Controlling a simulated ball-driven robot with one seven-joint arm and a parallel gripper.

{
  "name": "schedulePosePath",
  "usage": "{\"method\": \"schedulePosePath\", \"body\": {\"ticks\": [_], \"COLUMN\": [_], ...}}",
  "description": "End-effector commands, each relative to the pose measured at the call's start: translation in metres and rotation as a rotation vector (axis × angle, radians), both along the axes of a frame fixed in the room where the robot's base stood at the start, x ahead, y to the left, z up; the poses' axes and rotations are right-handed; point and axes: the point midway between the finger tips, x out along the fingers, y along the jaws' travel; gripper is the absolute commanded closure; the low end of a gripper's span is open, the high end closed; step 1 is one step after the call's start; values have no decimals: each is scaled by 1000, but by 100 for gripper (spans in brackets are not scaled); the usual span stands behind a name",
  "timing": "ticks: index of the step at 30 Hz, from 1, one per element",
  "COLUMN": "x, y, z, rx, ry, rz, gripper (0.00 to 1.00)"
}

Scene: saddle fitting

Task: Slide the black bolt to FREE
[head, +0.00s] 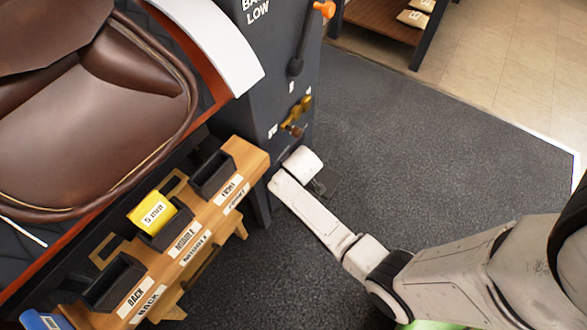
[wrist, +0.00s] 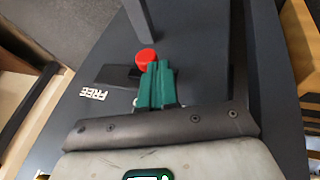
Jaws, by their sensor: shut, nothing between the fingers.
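In the wrist view a white FREE label (wrist: 93,92) sits on a dark grey panel, printed upside down. Next to it is a dark flat bar (wrist: 115,75), which looks like the black bolt or its track; I cannot tell which. A round red knob (wrist: 146,57) stands at the bar's right end. My gripper (wrist: 156,70) has green fingers, shut and empty, right beside the red knob; I cannot tell whether they touch it. In the head view my gripper (head: 318,187) is low beside the dark cabinet (head: 262,100), and the bolt cannot be made out there.
The cabinet carries a lever with an orange knob (head: 324,9) and a brass-coloured latch (head: 297,110). A wooden rack (head: 185,240) with black bins and a yellow 5 mm box (head: 152,213) stands left of my arm. A brown saddle (head: 95,105) lies behind it. Grey floor at right is clear.

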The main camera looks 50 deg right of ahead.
Motion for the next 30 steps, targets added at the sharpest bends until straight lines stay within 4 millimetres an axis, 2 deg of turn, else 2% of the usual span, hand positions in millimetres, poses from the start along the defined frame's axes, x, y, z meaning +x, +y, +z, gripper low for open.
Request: {"method": "schedulePosePath", "body": {"ticks": [4, 10, 14, 25, 30], "x": [0, 2, 2, 2, 2], "y": [-3, -37, -50, -50, -47], "z": [1, 2, 1, 1, 8], "rx": [-1, 0, 1, 0, 1], "ry": [0, -2, -1, 0, 0], "rz": [-1, -5, -2, 0, 0], "gripper": [100, 100, 100, 100, 100]}}
